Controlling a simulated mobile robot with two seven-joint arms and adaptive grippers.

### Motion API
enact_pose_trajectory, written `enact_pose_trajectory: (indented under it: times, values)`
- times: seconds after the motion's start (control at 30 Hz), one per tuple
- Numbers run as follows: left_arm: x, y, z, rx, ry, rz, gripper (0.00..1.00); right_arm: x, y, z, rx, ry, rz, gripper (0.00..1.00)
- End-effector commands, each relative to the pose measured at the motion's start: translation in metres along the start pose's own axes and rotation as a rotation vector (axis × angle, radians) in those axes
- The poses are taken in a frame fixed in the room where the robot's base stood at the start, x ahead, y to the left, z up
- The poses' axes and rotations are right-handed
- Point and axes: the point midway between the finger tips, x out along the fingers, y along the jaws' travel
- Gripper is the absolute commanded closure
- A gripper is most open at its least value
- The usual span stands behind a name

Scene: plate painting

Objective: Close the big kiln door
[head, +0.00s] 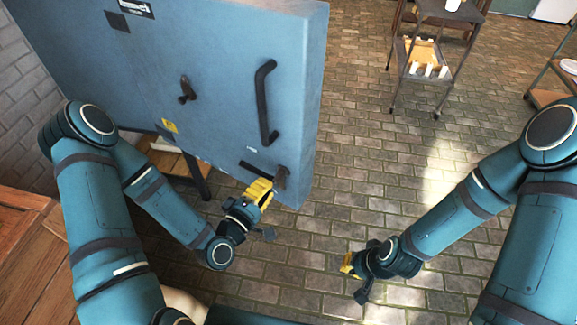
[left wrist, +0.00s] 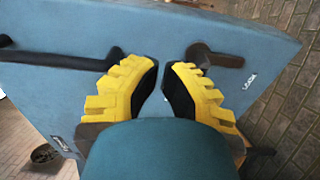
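The big kiln door (head: 225,60) is a thick blue slab at the upper left of the head view. It has a long black bar handle (head: 263,103) and two dark latch knobs, one in the middle (head: 187,90) and one low near the edge (head: 281,178). My left gripper (head: 262,187) is at the door's lower corner, close to the low latch. In the left wrist view its yellow fingers (left wrist: 164,80) are apart, with only blue door face (left wrist: 230,25) between them; contact is unclear. My right gripper (head: 347,267) is over the floor, away from the door; its fingertips are partly hidden.
A metal cart (head: 437,52) with white items on its shelf stands at the back right. Another shelf (head: 553,92) is at the right edge. A wooden surface (head: 35,245) lies at the lower left. The brick floor (head: 345,150) right of the door is clear.

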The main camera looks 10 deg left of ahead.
Motion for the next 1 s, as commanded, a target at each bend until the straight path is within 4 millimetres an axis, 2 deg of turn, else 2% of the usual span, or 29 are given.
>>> enact_pose_trajectory:
  times: [0.03,0.1,0.3,0.5,0.7,1.0]
  values:
    - [0.007,-0.004,0.0,0.004,-0.002,0.004,1.0,0.01,0.004,0.003,-0.001,-0.006,0.0,1.0]
    - [0.015,-0.003,0.001,0.003,-0.002,0.004,1.0,0.017,0.007,0.006,-0.004,-0.012,-0.001,1.0]
    - [0.055,0.002,0.001,0.002,-0.003,0.003,1.0,0.01,0.004,0.005,-0.003,-0.01,-0.001,1.0]
    - [0.086,0.001,0.001,0.001,-0.002,0.001,1.0,0.01,0.004,0.005,-0.003,-0.01,-0.001,1.0]
    - [0.102,0.001,0.001,0.0,-0.001,0.0,1.0,0.01,0.004,0.004,-0.002,-0.01,-0.001,1.0]
    - [0.104,0.0,0.001,0.0,-0.001,-0.001,1.0,0.01,0.004,0.004,-0.002,-0.01,-0.001,1.0]
